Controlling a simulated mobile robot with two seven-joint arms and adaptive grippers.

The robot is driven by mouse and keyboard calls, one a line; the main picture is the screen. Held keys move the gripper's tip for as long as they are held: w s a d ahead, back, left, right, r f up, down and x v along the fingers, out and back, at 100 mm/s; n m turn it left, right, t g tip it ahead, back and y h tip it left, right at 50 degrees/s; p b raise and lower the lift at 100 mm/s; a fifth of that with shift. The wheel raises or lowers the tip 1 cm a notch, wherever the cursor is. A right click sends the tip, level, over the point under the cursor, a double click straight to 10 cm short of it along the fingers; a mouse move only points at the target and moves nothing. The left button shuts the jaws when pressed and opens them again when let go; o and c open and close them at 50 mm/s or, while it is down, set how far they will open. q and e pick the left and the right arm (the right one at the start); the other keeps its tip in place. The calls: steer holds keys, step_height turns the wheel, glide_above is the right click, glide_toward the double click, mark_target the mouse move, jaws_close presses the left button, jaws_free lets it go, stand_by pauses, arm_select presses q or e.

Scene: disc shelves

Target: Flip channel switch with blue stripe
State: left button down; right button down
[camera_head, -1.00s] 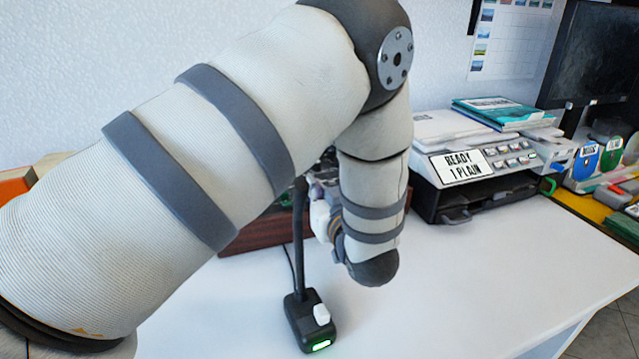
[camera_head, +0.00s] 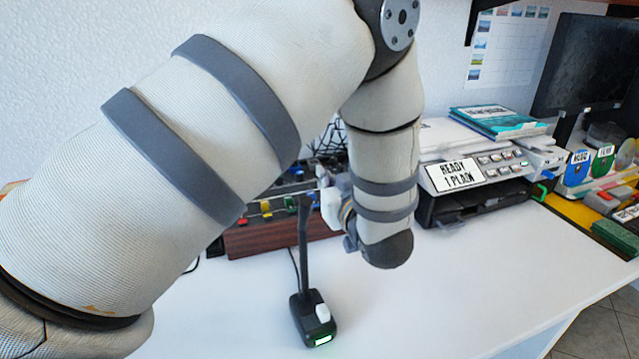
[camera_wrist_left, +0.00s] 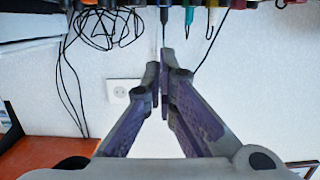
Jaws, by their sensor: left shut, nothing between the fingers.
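A console (camera_head: 285,235) with a wooden front stands at the back of the white table, behind my left arm. Several small coloured controls, among them red, yellow and green ones, show on its top. Its right part is hidden by my arm, and I cannot make out a blue stripe clearly. My left gripper (camera_wrist_left: 162,78) is shut and empty in the left wrist view, its tips just below a row of coloured plugs or controls (camera_wrist_left: 205,8) at the top edge. In the head view my forearm mostly hides that gripper. My right gripper is not in view.
A black desk microphone (camera_head: 313,318) with a white button stands in front of the console. A printer (camera_head: 470,170) with books on it is to the right. Loose cables (camera_wrist_left: 105,28) hang against the wall near a socket (camera_wrist_left: 120,92). The front right of the table is clear.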

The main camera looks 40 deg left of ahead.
arm_select(q)
steer(key=v, duration=0.3)
steer(key=r+v, duration=0.1)
steer(key=v, duration=0.1)
steer(key=shift+s+d+r, duration=0.1)
steer(key=shift+s+d, duration=0.05)
steer(key=shift+s, duration=0.25)
